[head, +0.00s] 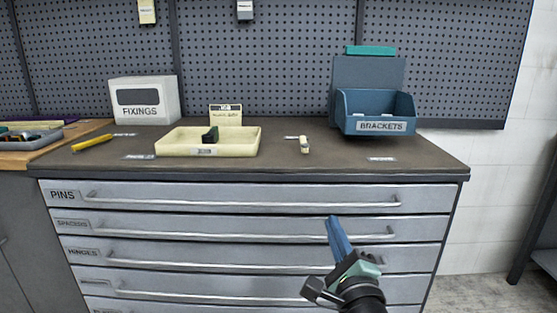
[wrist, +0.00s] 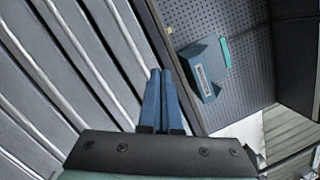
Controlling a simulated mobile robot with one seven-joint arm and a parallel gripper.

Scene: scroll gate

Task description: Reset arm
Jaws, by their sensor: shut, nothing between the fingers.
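My gripper (head: 333,220) is shut and empty, its blue fingers pressed together and pointing up and away in the head view. It is in front of the drawer cabinet (head: 240,222), over the right part of the spacers and hinges drawers in the picture. In the wrist view the closed fingers (wrist: 159,75) reach up from the bottom. Drawer fronts lie to their left and the cabinet's edge to their right. I cannot tell whether the fingers touch a drawer front. All the drawers that show look shut.
On the worktop (head: 290,170) are a cream tray (head: 180,152) with a dark green item (head: 210,134), a small pale item (head: 304,145), a yellow marker-like item (head: 91,143), a white fixings box (head: 145,100) and a blue brackets bin (head: 376,112). Long handles stick out from the drawers.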

